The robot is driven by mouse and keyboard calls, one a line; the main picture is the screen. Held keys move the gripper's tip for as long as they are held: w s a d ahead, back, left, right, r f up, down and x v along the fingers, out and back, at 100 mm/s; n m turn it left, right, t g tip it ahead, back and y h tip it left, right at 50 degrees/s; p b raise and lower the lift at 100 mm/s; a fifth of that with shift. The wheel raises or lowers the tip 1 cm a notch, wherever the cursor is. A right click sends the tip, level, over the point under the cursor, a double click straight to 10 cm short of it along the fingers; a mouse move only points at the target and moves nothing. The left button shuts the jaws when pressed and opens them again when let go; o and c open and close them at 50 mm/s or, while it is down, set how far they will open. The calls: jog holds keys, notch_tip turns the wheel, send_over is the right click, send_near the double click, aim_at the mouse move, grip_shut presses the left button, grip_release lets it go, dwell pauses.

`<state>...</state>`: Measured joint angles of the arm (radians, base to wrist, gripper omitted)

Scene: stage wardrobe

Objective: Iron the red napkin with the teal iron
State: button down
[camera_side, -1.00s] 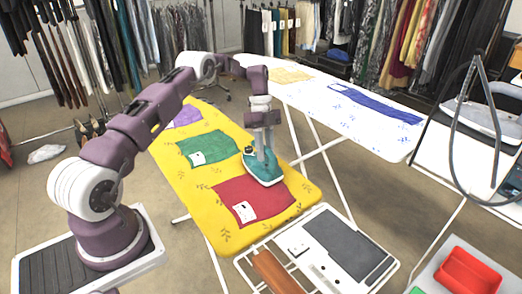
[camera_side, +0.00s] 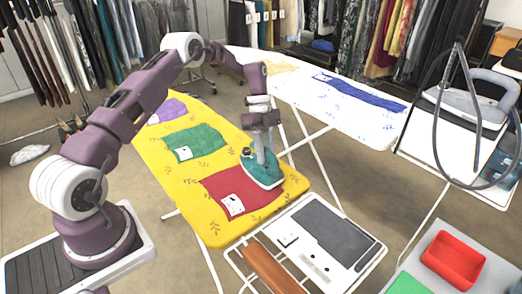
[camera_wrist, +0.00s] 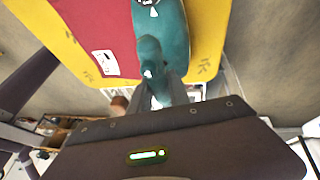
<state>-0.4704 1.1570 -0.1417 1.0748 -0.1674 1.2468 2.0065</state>
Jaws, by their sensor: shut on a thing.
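The red napkin (camera_side: 232,193) lies flat near the close end of the yellow ironing board, with a white label at its near left corner. The teal iron (camera_side: 261,173) is upright, sole down, over the napkin's right part and covers some of it. My gripper (camera_side: 263,150) is shut on the iron's handle from above. In the wrist view the iron (camera_wrist: 165,45) reaches up from between the fingers of my gripper (camera_wrist: 160,92), with the red napkin (camera_wrist: 98,30) at its left. I cannot tell whether the sole touches the cloth.
A green cloth (camera_side: 194,145) and a purple cloth (camera_side: 168,110) lie farther along the yellow board (camera_side: 213,230). A wire rack (camera_side: 320,243) adjoins its near end. A white board (camera_side: 300,98) stands behind. A red tray (camera_side: 453,260) sits at lower right.

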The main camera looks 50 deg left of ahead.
aim_at(277, 163)
jog(key=shift+d, duration=2.55)
jog(key=shift+a+r, duration=0.1)
jog(key=shift+r, duration=4.05)
